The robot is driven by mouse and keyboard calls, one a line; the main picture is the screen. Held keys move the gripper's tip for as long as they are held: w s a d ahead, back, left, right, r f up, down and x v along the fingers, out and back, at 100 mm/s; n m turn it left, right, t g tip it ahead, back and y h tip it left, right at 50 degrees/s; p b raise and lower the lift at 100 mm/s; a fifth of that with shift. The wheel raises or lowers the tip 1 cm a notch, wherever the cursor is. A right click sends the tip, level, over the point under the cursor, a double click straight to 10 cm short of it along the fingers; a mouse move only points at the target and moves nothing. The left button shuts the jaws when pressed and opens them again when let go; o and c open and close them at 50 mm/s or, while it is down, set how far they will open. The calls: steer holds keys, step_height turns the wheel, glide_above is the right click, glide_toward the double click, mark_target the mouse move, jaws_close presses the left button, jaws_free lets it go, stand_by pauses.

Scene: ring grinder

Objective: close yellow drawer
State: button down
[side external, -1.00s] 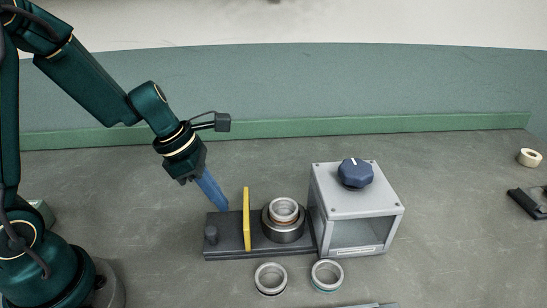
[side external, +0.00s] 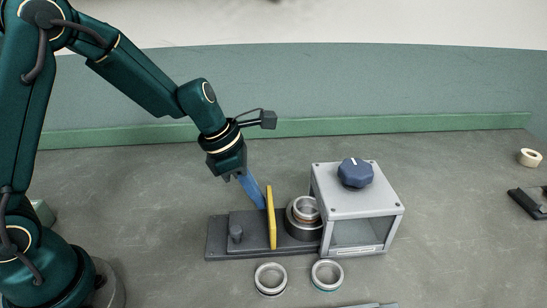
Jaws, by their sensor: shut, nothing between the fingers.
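The tray runs on a dark base (side external: 216,239) leading into the grey grinder housing (side external: 357,190). Behind the plate, a dark round holder (side external: 301,228) carries a metal ring (side external: 306,208), now close to the housing's left side. My gripper (side external: 260,202) is shut and empty, its blue fingers at the left face of the yellow plate, seemingly touching it.
Two loose rings, one left (side external: 271,279) and one right (side external: 327,274), lie in front of the base. A blue dial (side external: 355,172) tops the housing. A tape roll (side external: 530,157) and a dark block (side external: 529,202) lie far right. Open table lies behind the base.

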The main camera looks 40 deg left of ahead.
steer(key=w+d, duration=0.5)
steer(key=shift+w+d, duration=0.25)
steer(key=shift+d, duration=0.15)
steer(key=shift+r, duration=0.1)
